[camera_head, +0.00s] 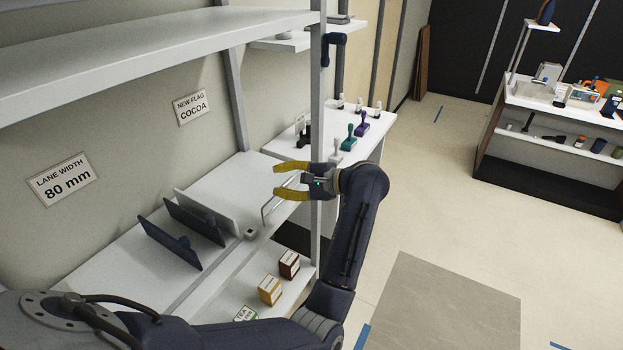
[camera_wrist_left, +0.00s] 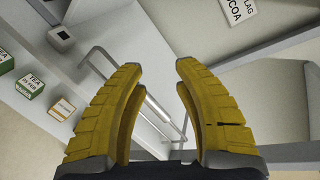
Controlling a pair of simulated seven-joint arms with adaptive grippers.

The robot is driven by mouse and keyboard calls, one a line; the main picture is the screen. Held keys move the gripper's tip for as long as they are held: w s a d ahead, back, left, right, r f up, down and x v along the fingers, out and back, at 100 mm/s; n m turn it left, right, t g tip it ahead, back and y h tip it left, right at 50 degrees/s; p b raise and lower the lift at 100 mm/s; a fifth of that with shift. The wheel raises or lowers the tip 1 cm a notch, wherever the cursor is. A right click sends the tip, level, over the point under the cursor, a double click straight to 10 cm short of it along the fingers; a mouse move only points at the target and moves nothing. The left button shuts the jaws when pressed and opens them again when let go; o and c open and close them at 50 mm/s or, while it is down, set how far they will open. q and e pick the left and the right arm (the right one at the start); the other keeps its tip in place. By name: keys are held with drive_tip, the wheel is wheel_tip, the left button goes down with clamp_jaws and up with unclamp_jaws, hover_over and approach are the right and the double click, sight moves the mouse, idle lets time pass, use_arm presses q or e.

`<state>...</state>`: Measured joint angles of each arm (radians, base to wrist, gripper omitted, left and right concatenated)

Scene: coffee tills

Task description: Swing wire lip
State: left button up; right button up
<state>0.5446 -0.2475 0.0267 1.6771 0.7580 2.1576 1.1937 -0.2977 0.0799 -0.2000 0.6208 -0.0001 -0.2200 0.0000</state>
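The wire lip (camera_head: 263,214) is a thin pale metal wire loop at the front edge of the white shelf, near the grey upright post. It also shows in the left wrist view (camera_wrist_left: 97,50), running diagonally behind my left finger. My left gripper (camera_head: 276,180) has yellow fingers and is open, with nothing between them. In the head view its fingertips appear just above the wire lip's far end. In the left wrist view (camera_wrist_left: 158,68) the wire passes beyond the fingers. I cannot tell whether they touch it. My right gripper is not in view.
Dark lane dividers (camera_head: 170,242) and a pale panel (camera_head: 207,211) stand on the shelf. A small grey block (camera_head: 250,233) sits by its edge. Below are small boxes, including a dark red one (camera_head: 289,264) and an orange one (camera_head: 270,290). A grey post (camera_head: 315,245) stands close to my left arm.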

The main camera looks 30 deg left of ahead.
sight(287, 185)
use_arm(q)
drive_tip(key=w+d+n+t+h, duration=0.2)
drive_tip(key=w+d+n+h, duration=0.1)
drive_tip(key=d+n+h, duration=0.15)
drive_tip(key=shift+n, duration=0.25)
drive_tip(key=x, duration=0.8)
drive_tip(key=shift+f, duration=0.1)
drive_tip(key=shift+d, duration=0.1)
drive_tip(key=shift+c, duration=0.6)
clamp_jaws()
